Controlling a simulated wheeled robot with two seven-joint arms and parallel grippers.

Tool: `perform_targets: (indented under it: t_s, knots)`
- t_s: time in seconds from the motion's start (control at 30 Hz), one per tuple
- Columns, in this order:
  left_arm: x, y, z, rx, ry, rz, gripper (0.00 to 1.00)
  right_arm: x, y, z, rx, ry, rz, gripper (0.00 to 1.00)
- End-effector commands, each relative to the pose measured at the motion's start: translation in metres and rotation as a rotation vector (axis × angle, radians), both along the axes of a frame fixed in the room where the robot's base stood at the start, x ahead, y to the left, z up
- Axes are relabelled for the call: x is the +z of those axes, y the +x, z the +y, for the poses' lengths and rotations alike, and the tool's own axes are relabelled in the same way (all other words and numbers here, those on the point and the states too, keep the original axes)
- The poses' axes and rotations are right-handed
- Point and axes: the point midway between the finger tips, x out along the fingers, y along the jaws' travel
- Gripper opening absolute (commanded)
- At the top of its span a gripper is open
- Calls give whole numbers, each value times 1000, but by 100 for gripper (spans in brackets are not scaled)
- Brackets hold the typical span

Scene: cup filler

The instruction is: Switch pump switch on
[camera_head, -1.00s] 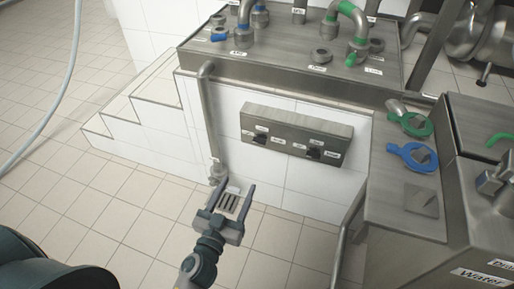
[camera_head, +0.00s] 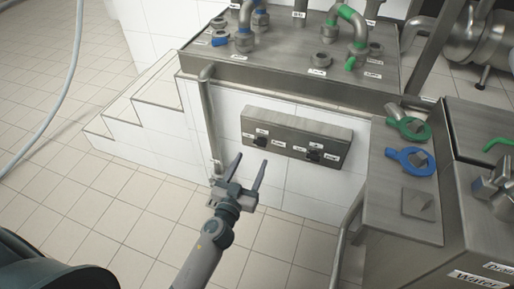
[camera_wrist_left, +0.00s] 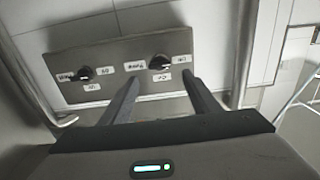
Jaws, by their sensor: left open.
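A grey metal switch panel (camera_head: 290,128) is on the white tiled wall and carries two black switches. The left switch (camera_head: 260,141) and the right switch (camera_head: 314,155) each have small white labels, too small to read surely. The panel also shows upside down in the left wrist view (camera_wrist_left: 115,50), with one switch (camera_wrist_left: 160,62) just beyond the fingertips and the other switch (camera_wrist_left: 83,73) to the left. My left gripper (camera_head: 251,160) is open and empty, its fingers pointing at the panel near the left switch, apart from it. My right gripper is not seen.
A vertical pipe (camera_head: 207,115) runs down the wall left of the panel. Tiled steps (camera_head: 150,105) are further left. A steel cabinet (camera_head: 405,212) with green and blue rings (camera_head: 411,159) stands at the right. The tiled floor (camera_head: 110,210) is clear.

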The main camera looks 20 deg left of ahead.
Motion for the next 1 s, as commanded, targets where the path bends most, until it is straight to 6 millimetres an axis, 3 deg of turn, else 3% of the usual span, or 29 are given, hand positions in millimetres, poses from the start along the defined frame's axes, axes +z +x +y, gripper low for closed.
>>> perform_targets:
  t_s: [0.2,0.4,0.87,1.0]
  knots:
    - [1,38,-1,-1,2,-1,56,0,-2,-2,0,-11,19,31]
    - [0,60,-2,0,1,0,56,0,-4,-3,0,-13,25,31]
    - [0,68,-2,0,0,0,56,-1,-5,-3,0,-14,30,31]
    - [0,68,-2,0,0,0,25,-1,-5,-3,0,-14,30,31]
